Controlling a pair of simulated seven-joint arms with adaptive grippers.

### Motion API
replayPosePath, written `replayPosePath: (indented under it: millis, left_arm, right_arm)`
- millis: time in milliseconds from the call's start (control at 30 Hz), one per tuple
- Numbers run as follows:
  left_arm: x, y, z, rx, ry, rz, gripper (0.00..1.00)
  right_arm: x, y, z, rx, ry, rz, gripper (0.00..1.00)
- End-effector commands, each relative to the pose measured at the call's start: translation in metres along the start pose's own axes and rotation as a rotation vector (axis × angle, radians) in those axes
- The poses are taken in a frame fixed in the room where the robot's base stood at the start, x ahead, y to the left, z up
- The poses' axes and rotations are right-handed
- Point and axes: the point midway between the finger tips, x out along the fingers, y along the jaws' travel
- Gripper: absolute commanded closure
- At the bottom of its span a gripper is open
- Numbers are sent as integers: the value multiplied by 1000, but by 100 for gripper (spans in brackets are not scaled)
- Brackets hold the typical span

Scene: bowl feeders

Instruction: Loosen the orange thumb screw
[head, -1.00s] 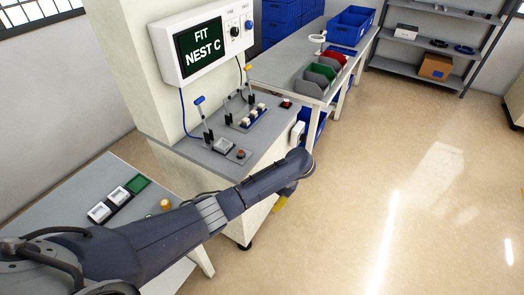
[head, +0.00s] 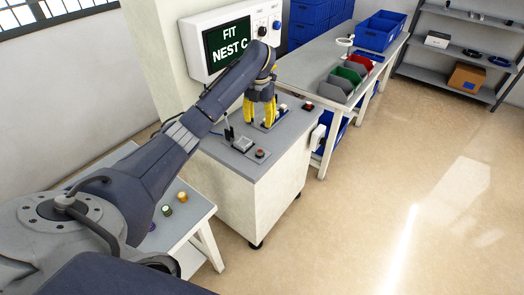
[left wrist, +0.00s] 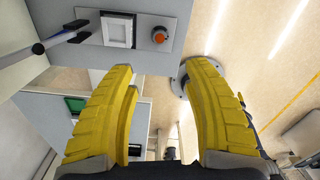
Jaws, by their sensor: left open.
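The orange thumb screw (head: 261,153) shows as a small round knob on the near fixture plate on the cabinet top. In the left wrist view the orange knob (left wrist: 160,35) stands beside a square white-framed nest (left wrist: 118,31). My left gripper (head: 258,122) has yellow fingers pointing down over the cabinet, farther back than the knob and above the rear fixture. In the left wrist view the gripper (left wrist: 158,72) is open and empty, with the knob beyond its fingertips. The fingers partly hide the rear fixture. My right gripper is not in view.
A toggle clamp (head: 229,132) stands left of the nest. A red button (head: 308,106) sits at the cabinet's far right. The monitor (head: 230,45) reads "FIT NEST C" behind my arm. A bench with bins (head: 350,75) stands beyond. The floor at right is clear.

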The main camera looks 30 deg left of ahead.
Motion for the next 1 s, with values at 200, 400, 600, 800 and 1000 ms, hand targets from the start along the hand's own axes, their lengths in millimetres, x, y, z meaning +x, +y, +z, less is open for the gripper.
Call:
replayPosePath:
  millis: [200,400,600,800,1000]
  left_arm:
    - [38,-2,-1,0,4,-4,50]
    - [72,-2,-1,-1,5,-4,50]
    - [90,-3,1,0,-3,-5,50]
    - [111,-1,-2,0,6,-1,50]
    - [136,-1,-2,0,4,-1,50]
  right_arm:
    - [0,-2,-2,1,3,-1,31]
    - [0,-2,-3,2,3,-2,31]
    - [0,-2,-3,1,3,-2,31]
    - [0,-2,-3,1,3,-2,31]
    - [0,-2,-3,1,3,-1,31]
